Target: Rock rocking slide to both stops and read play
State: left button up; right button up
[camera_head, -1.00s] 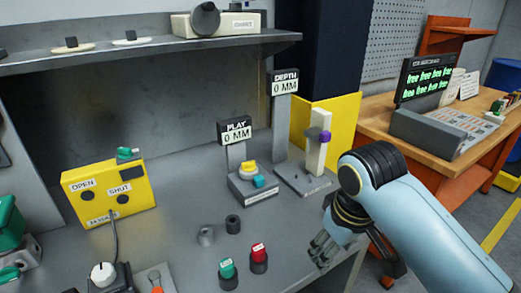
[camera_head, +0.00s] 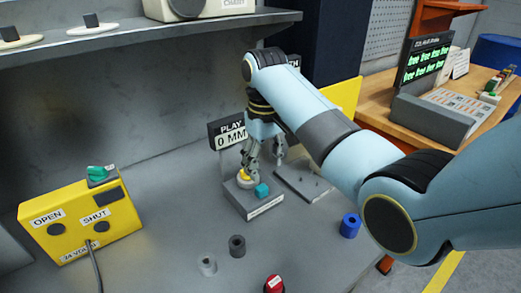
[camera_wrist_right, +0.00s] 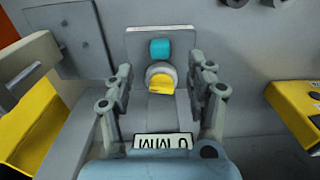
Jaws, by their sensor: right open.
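The rocking slide unit is a small grey block (camera_head: 257,206) on the bench, with a yellow piece (camera_head: 244,177) and a cyan block (camera_head: 262,190) on it. The wrist view shows the yellow piece (camera_wrist_right: 161,85) in a round grey seat, with the cyan block (camera_wrist_right: 160,48) beyond it. The play display (camera_head: 231,138) behind the unit reads 0 MM. My right gripper (camera_head: 262,168) reaches down over the unit. In the wrist view its open fingers (camera_wrist_right: 161,70) stand on either side of the yellow piece, with gaps visible. My left gripper is not in view.
My right arm hides most of the depth display and its post. A yellow control box (camera_head: 80,218) with a cable stands at left. A shelf (camera_head: 150,40) overhangs behind.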

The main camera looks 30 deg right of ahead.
aim_at(264, 189)
notch_tip(264, 189, down, 5)
jog(key=shift+w+f, duration=0.1)
jog(key=shift+f, duration=0.05)
notch_tip(264, 189, down, 3)
jog(key=shift+f, duration=0.1)
jog(key=shift+c, duration=2.1)
jog(key=c, duration=0.4)
jog(key=shift+c, duration=1.4)
jog(key=o, duration=0.5)
jog(key=shift+c, duration=0.2)
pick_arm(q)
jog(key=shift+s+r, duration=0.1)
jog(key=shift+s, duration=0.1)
pick_arm(e)
jog(key=c, duration=0.4)
